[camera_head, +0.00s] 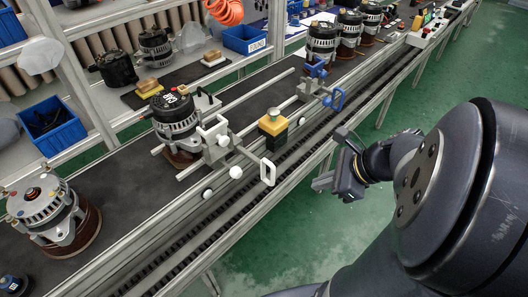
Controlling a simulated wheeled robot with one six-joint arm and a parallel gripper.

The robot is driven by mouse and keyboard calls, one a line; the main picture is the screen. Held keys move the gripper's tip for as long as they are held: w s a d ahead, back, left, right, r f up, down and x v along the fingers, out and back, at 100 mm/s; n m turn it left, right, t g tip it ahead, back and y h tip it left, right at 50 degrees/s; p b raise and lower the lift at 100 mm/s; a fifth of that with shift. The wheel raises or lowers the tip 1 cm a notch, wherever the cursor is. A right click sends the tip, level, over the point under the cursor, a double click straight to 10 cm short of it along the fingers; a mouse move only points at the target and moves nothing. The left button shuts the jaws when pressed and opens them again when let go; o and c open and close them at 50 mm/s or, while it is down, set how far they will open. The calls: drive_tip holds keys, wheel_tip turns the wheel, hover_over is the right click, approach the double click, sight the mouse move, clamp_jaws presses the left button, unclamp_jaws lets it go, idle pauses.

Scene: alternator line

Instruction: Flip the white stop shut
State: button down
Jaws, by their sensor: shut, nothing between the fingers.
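My gripper (322,183) is shut and empty. It hangs in front of the line, to the right of the white handle and apart from it. The exact seat of the stop's arm against the alternator is too small to tell.
A blue stop (335,99) and a yellow-and-black box with a button (273,122) sit farther right along the rail. Another alternator (52,215) stands at left; several more stand at the back right. The green floor (290,235) in front is clear.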

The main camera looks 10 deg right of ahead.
drive_tip(key=w+d+f+m, duration=0.1)
drive_tip(key=w+d+m+t+b, duration=0.1)
drive_tip(key=m, duration=0.1)
drive_tip(key=shift+f+t, duration=0.3)
drive_tip(key=shift+f, duration=0.1)
drive_tip(key=b, duration=0.3)
approach(274, 180)
drive_tip(key=d+f+x, duration=0.1)
drive_tip(key=x, duration=0.4)
drive_tip(key=shift+w+a+r, duration=0.15)
drive_tip(key=shift+w+a, duration=0.1)
drive_tip(key=shift+a, duration=0.3)
